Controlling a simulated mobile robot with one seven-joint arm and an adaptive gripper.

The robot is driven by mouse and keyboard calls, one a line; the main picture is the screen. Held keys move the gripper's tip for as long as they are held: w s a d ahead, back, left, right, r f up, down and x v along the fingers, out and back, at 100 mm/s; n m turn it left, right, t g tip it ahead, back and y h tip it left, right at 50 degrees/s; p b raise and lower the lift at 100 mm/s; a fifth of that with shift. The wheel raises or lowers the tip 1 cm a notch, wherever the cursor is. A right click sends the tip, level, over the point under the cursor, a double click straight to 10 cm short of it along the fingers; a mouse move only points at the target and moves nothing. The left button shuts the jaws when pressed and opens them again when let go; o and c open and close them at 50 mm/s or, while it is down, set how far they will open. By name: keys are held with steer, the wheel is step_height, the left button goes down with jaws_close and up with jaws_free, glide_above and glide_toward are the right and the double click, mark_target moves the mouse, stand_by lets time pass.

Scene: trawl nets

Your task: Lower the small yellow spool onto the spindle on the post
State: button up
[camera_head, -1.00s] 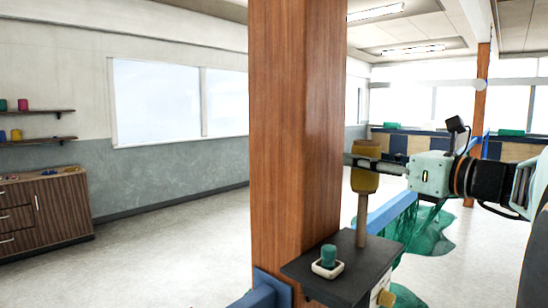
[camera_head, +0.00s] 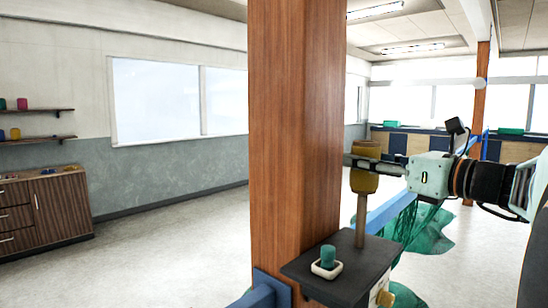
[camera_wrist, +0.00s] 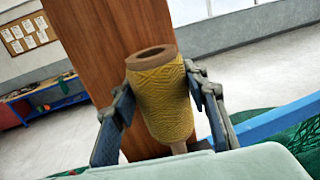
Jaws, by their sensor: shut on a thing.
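The small yellow spool (camera_head: 363,183) is upright in my gripper (camera_head: 364,163), beside the wooden post in the head view. In the wrist view the spool (camera_wrist: 165,100) shows yellow winding and a brown top rim with a dark hole. My gripper (camera_wrist: 163,100) is shut on it, one finger on each side. The spool's lower end is in line with the spindle's upper part. How far the spindle goes into the spool is hidden.
A teal piece in a small white dish (camera_head: 327,264) stands on the shelf, left of the spindle. A blue rail (camera_head: 392,212) and green netting (camera_head: 428,228) lie behind. Wall shelves and a wooden cabinet (camera_head: 45,212) are far left.

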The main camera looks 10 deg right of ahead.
steer(key=shift+f+b, duration=4.2)
steer(key=shift+f, duration=1.75)
steer(key=o, duration=1.3)
steer(key=shift+s, duration=0.1)
steer(key=v, duration=1.2)
